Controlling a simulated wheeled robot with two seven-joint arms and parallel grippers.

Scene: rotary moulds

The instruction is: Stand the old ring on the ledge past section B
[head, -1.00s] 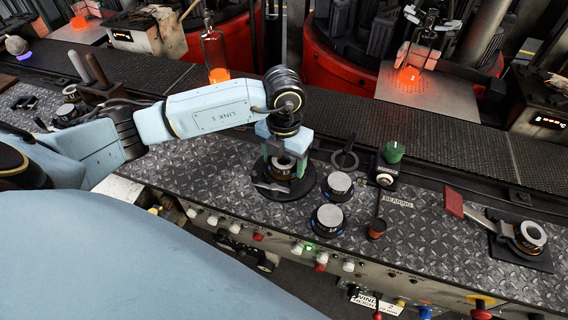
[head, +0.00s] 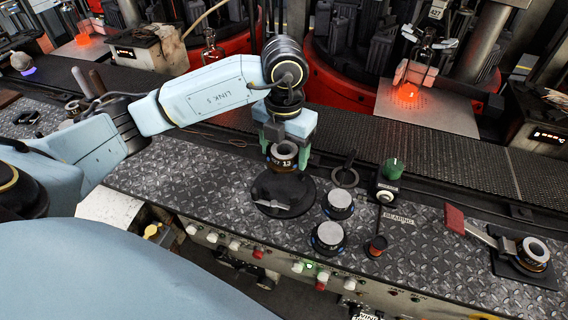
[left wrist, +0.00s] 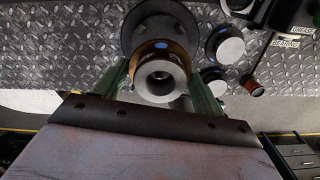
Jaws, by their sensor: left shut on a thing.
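My left gripper (head: 287,150) is shut on a ring with a grey top and a dark, brownish band, taken as the old ring (head: 284,158). It holds the ring above a round black base (head: 307,190) on the diamond-plate counter. In the left wrist view the ring (left wrist: 160,80) sits between the green fingers (left wrist: 160,88), its hole facing the camera. A second, similar ring (head: 535,250) rests on a black plate at the far right. I cannot make out a ledge marked section B. My right gripper is not in view.
Two round black knobs with grey tops (head: 340,198) (head: 329,233) stand right of the base. A loose dark ring-shaped tool (head: 345,177), a green knob (head: 392,168) and a red-handled lever (head: 455,219) are farther right. A mesh conveyor (head: 420,150) runs behind, before red machines holding glowing glass.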

